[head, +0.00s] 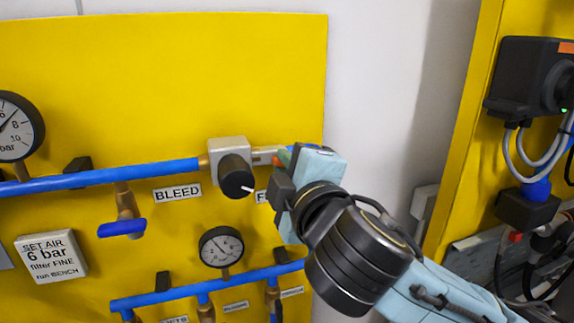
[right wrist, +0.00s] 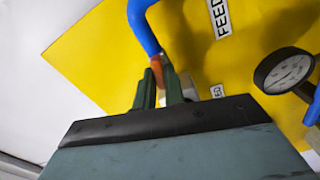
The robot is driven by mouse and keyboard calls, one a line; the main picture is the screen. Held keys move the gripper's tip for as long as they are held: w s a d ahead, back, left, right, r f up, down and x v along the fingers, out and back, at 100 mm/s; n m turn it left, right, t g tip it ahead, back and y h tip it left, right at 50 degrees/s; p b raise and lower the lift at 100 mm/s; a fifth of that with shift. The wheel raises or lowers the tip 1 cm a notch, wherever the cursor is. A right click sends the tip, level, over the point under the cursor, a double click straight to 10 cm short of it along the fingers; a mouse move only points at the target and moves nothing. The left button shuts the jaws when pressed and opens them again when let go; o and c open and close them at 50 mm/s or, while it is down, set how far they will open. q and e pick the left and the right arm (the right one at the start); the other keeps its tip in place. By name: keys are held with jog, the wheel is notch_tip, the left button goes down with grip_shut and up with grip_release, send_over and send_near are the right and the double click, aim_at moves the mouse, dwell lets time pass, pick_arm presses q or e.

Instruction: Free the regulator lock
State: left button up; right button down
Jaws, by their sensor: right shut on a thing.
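The regulator (head: 228,150) has a grey block body and a round black knob (head: 236,176) with a white pointer mark. It sits in the blue pipe line on the yellow panel. My right gripper (head: 279,160) is just right of the regulator and is shut. A small orange-red part (right wrist: 156,66) shows at its fingertips in the right wrist view. Most of what the jaws hold is hidden, so I cannot tell whether it is the lock. My left gripper is not in view.
A BLEED label (head: 177,194) and a valve with a blue handle (head: 122,228) are left of the regulator. A gauge (head: 221,247) and lower blue pipe (head: 190,290) are below. A black box (head: 528,76) with cables is at the right.

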jog(key=shift+n, duration=1.6)
jog(key=c, duration=1.5)
grip_release()
jog(key=shift+s+f, duration=0.1)
